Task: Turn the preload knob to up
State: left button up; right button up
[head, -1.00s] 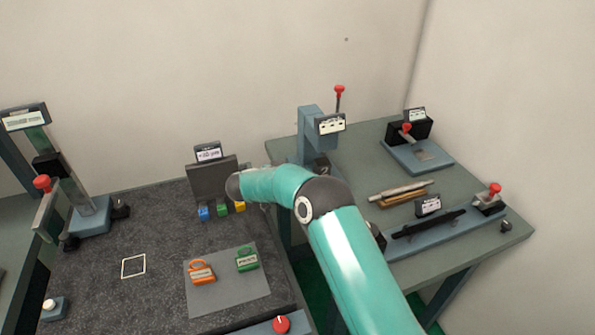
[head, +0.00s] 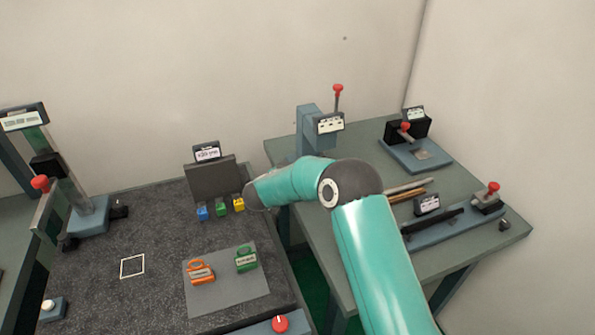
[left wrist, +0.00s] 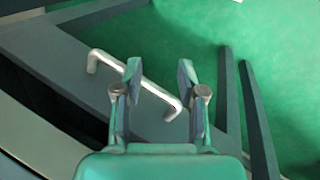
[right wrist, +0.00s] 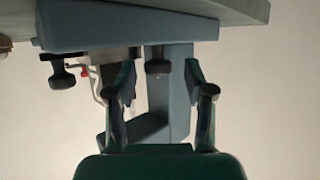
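A red knob with a white pointer mark (head: 280,324) sits on a blue-grey panel at the bottom of the head view; its mark points roughly up. In the right wrist view a black knob (right wrist: 158,66) shows between the fingers, in front of a blue-grey column (right wrist: 178,95). I cannot tell which knob is the preload knob. My right gripper (right wrist: 160,82) is open and empty, with no visible contact; the arm hides it in the head view. My left gripper (left wrist: 158,75) is open above a silver bar handle (left wrist: 135,75), outside the head view.
The dark worktop holds orange and green padlock-like tags (head: 201,271) on a grey mat (head: 230,299) and small coloured blocks (head: 221,209). A press with a red-topped lever (head: 338,90) and fixtures stand on the right table (head: 375,150). A gap separates the tables.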

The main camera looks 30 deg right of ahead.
jog(key=shift+m+g, duration=0.3)
jog(key=shift+w+m+g+h, duration=0.15)
jog(key=shift+m+g+h, duration=0.35)
jog(key=shift+w+a+f+m+g, duration=0.1)
jog(key=shift+m+g, duration=0.5)
jog(key=shift+g, duration=0.1)
jog(key=shift+a+g, duration=0.3)
jog(key=b+v, duration=0.2)
jog(key=v, duration=1.4)
jog(key=shift+s+a+b, duration=0.2)
jog(key=shift+b, duration=0.1)
jog(key=shift+h, duration=0.3)
